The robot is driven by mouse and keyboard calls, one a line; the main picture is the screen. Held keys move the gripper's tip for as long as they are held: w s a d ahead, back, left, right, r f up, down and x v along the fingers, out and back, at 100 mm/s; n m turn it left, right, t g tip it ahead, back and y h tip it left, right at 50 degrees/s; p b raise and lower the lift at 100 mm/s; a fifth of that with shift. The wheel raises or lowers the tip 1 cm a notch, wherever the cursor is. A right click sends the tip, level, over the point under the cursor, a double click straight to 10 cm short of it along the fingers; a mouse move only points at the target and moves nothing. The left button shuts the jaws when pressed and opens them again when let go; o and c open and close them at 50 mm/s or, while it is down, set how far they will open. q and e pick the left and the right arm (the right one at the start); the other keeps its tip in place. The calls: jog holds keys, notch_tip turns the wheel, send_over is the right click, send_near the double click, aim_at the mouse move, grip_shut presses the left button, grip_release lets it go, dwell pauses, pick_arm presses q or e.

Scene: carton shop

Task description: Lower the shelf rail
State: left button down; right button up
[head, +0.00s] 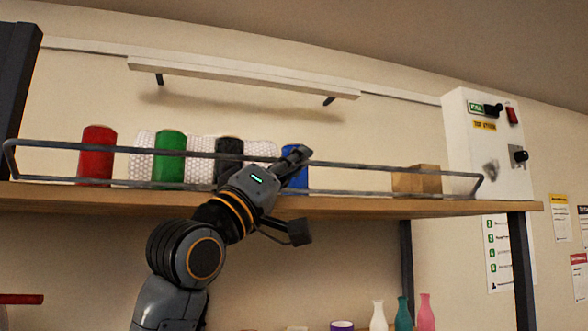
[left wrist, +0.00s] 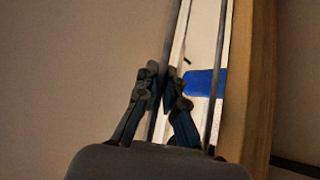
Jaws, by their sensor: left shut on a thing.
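The shelf rail (head: 390,170) is a thin grey metal frame along the front of the wooden shelf (head: 350,207), standing up in front of the goods. My left gripper (head: 301,154) is at the rail's upper bar, right of its middle, in front of a blue roll (head: 292,180). In the left wrist view, my left gripper (left wrist: 164,82) has its fingers closed on a thin dark bar, the rail (left wrist: 174,40). The blue roll (left wrist: 203,83) lies behind it. My right gripper is not in view.
Behind the rail stand a red roll (head: 97,155), a green roll (head: 169,158), a black roll (head: 229,152), white bubble wrap (head: 143,160) and a cardboard box (head: 424,180). A control box (head: 480,150) is at the right. Bottles (head: 404,314) stand below.

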pick_arm(q)
jog(key=m+h, duration=0.1)
jog(key=f+m+g+h, duration=0.1)
jog(key=m, duration=0.1)
jog(key=shift+s, duration=0.2)
jog(key=f+m+g+h+p, duration=0.1)
jog(key=m+g+h+p, duration=0.1)
jog(key=m+g, duration=0.3)
jog(key=f+m+g+h+p, duration=0.1)
jog(key=m+g+h+p, duration=0.2)
jog(key=m, duration=0.3)
jog(key=s+f+m+g+h+p, duration=0.1)
jog(key=m+g+h+p, duration=0.1)
jog(key=m+g+p, duration=0.2)
jog(key=shift+s+d+f+m+g, duration=0.1)
jog(key=shift+d+m+g, duration=0.1)
jog(key=shift+m+g, duration=1.05)
jog(key=shift+f+g, duration=0.1)
jog(key=shift+g, duration=0.15)
jog(key=c, duration=1.4)
grip_release()
jog(key=shift+c, duration=0.2)
